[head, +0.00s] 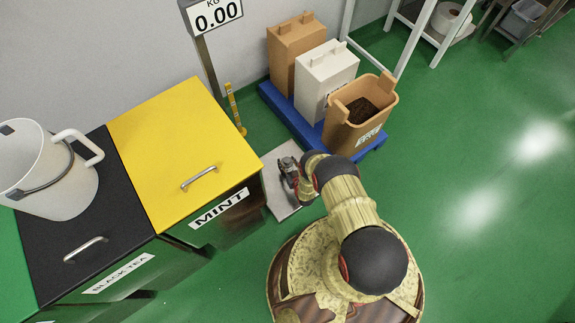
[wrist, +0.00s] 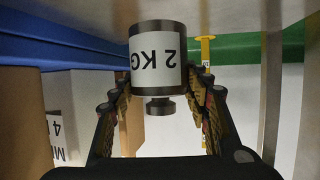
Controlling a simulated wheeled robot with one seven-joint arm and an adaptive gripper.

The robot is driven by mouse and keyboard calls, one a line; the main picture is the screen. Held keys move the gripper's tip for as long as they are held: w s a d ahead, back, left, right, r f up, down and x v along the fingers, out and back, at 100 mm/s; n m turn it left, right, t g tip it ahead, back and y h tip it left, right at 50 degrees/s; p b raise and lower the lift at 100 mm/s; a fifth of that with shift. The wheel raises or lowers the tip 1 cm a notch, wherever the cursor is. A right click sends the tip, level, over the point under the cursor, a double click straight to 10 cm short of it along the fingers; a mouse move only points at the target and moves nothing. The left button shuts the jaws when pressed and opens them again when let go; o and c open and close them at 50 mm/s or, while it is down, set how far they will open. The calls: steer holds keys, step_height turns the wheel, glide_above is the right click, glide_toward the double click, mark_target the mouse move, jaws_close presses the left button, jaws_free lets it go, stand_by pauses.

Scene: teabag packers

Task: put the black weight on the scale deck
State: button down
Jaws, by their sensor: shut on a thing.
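The black weight (wrist: 158,82) is a dark cylinder with a white "2 KG" label and a small knob; it appears upside down in the wrist view. My gripper (wrist: 158,88) is shut on it, one finger on each side. In the head view my gripper (head: 287,166) is over the grey scale deck (head: 281,206), and I cannot pick the weight out there. The pale deck (wrist: 215,9) fills the top of the wrist view, close to the weight's base; whether they touch I cannot tell. The scale display (head: 216,14) reads 0.00.
Left of the deck stand the yellow MINT cabinet (head: 180,145) and the black tea cabinet (head: 50,250) with a white jug (head: 40,185) on top. Behind and right, a blue pallet (head: 290,118) carries several bins. Green floor (head: 480,220) is open at right.

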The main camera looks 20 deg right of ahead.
steer(key=shift+w+f+b, duration=0.2)
steer(key=shift+f+b, duration=0.3)
steer(key=shift+f, duration=0.6)
steer(key=shift+f, duration=0.1)
steer(key=c, duration=1)
jaws_free()
steer(key=shift+s+f, duration=0.2)
steer(key=shift+s, duration=0.15)
steer(key=shift+o, duration=0.5)
